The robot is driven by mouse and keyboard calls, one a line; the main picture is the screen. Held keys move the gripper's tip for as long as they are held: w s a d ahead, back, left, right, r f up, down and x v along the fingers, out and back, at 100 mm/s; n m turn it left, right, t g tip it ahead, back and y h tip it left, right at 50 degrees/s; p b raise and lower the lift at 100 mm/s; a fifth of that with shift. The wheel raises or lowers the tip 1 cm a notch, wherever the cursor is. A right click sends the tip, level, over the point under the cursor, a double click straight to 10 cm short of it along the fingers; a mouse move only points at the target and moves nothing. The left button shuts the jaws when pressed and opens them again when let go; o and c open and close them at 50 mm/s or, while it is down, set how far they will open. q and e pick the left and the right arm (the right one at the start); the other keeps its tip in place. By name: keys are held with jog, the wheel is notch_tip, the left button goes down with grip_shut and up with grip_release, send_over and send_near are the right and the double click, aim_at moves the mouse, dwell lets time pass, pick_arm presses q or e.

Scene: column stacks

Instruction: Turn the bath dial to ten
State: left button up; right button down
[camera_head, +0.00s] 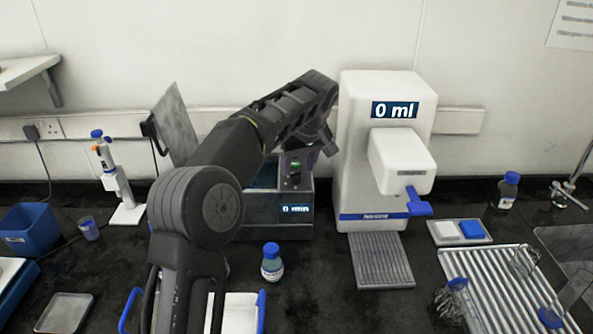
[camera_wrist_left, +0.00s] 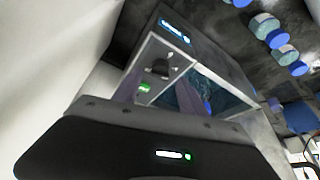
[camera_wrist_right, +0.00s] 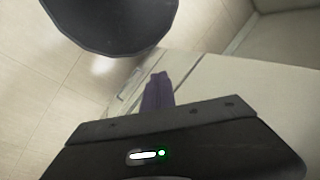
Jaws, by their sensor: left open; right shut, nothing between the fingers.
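The bath is a dark box (camera_head: 260,227) with a lit "0 min" display (camera_head: 295,209), standing against the back wall. Its dark dial (camera_head: 295,179) is on top at the right, by a small green light. In the left wrist view the dial (camera_wrist_left: 158,67) shows between and just beyond the two purple fingers of my left gripper (camera_wrist_left: 160,92). That gripper is open and above the dial; I cannot tell whether a finger touches it. My arm hides much of the bath in the head view. My right gripper (camera_wrist_right: 157,85) is shut and empty, away from the bench.
A white dispenser (camera_head: 350,150) reading "0 ml" stands right of the bath. A blue-capped bottle (camera_head: 272,265) stands in front of the bath. A pipette stand (camera_head: 125,213) and blue bin (camera_head: 30,230) are at left; a ribbed rack (camera_head: 490,280) is at right.

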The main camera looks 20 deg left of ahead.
aim_at(296, 172)
pick_arm(q)
jog(key=shift+x, duration=1.55)
jog(key=shift+c, duration=0.3)
grip_shut()
